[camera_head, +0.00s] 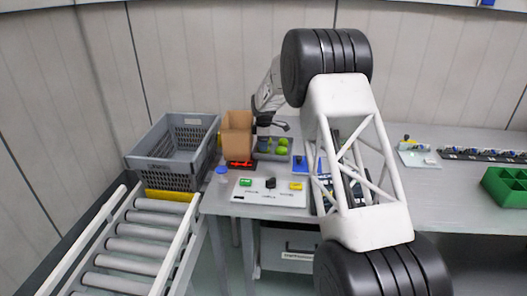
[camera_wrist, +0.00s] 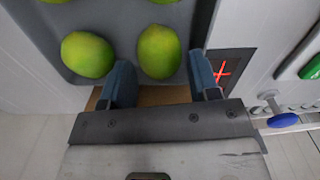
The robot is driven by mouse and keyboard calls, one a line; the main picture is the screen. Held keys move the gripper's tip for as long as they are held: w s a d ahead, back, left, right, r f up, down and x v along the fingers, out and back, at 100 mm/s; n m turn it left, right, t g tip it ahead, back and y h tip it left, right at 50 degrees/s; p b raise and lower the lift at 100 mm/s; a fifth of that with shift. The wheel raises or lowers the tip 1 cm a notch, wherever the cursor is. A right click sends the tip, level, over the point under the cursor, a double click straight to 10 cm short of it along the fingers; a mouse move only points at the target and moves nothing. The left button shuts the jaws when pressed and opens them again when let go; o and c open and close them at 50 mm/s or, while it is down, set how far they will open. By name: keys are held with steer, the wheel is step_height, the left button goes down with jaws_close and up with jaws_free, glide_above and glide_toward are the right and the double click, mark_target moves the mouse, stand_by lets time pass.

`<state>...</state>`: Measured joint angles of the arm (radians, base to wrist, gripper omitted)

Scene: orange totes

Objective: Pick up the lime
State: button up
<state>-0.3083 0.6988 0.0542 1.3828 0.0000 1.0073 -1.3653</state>
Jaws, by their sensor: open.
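Green limes (camera_head: 282,142) sit in a small grey tray (camera_head: 273,157) on the table in the head view. In the wrist view, one lime (camera_wrist: 159,52) lies just ahead of my gripper (camera_wrist: 160,70), roughly between the line of its two blue-grey fingers. A second lime (camera_wrist: 87,54) lies to its left, outside the left finger. Parts of other limes are cut off at the top edge. My gripper is open, with nothing held between the fingers. In the head view the gripper (camera_head: 272,126) is small and sits above the tray.
A brown box (camera_head: 236,136) stands left of the tray, and a grey crate (camera_head: 158,164) stands beyond it. A panel with coloured buttons (camera_head: 270,199) lies in front. A roller conveyor (camera_head: 140,232) is at lower left. A green bin (camera_head: 505,188) is at far right.

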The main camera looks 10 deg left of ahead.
steer(key=shift+f, duration=1.2)
steer(key=c, duration=0.6)
steer(key=shift+r, duration=0.2)
steer(key=shift+r, duration=1.45)
steer(key=shift+s+r, duration=0.2)
steer(key=s+d, duration=0.1)
steer(key=s, duration=0.4)
steer(key=s+d+r, duration=0.1)
steer(key=s+d, duration=0.1)
steer(key=s, duration=0.3)
steer(key=s+d, duration=0.1)
steer(key=s, duration=0.3)
steer(key=shift+s+d+r, duration=0.2)
steer(key=shift+s+d, duration=0.2)
